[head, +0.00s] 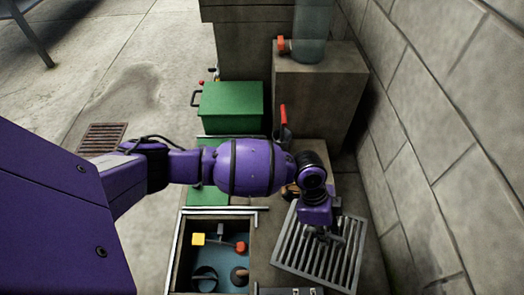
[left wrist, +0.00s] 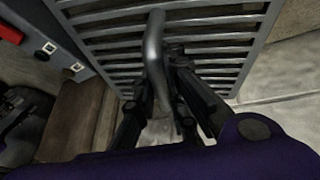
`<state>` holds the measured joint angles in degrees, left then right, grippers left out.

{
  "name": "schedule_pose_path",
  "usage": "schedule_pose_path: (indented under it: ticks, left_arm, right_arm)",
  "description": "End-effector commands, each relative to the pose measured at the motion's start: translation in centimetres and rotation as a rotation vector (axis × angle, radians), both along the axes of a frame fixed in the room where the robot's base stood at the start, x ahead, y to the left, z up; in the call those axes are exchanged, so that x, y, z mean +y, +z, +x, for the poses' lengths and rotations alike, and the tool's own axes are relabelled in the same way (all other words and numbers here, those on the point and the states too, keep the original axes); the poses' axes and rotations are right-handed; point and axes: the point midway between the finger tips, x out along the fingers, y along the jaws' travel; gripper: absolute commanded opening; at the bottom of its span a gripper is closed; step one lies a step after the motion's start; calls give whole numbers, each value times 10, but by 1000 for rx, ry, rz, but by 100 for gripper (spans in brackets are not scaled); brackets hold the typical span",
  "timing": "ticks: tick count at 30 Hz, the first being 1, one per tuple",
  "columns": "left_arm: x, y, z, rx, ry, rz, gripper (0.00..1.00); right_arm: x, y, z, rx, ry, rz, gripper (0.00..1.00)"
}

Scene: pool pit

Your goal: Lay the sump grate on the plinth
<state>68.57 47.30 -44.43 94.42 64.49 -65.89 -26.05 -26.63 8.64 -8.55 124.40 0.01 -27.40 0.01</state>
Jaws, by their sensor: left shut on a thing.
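The sump grate (head: 322,252) is a grey slatted metal panel at the lower right of the head view, right of an open pit (head: 253,243). It lies slightly turned over a concrete surface; I cannot tell whether it touches it. My left gripper (head: 326,234) is above the grate. In the left wrist view the gripper (left wrist: 163,92) is shut on the grate's curved bar handle (left wrist: 154,48), with the slats (left wrist: 215,38) beyond. My right gripper is not in view. I cannot tell for sure which concrete block is the plinth.
A green box (head: 231,105) stands behind my arm. A concrete block (head: 318,95) carries a bluish cylinder (head: 313,30). A block wall (head: 440,130) closes the right side. Another grate (head: 102,137) lies in the floor.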

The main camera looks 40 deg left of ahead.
Motion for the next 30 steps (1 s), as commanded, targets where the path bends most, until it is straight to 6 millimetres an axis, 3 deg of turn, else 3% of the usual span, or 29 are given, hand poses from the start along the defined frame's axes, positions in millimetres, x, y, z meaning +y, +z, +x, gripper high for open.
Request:
schedule_pose_path:
  ticks: [2,7,19,20,24,30]
  left_arm:
    - [-9,-7,4,-5,-2,-4,0]
    - [-6,-33,3,-2,-1,-3,0]
    - [-6,-37,2,-3,-2,-4,0]
    - [-5,-38,2,-2,-1,-1,13]
    - [-5,-37,2,-2,-1,-1,31]
    - [-5,-37,2,-2,-1,-1,31]
  right_arm:
    - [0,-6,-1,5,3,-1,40]
    - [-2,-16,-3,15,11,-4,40]
    - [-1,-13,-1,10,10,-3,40]
    - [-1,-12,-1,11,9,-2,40]
    - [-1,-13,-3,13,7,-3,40]
    - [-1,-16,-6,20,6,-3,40]
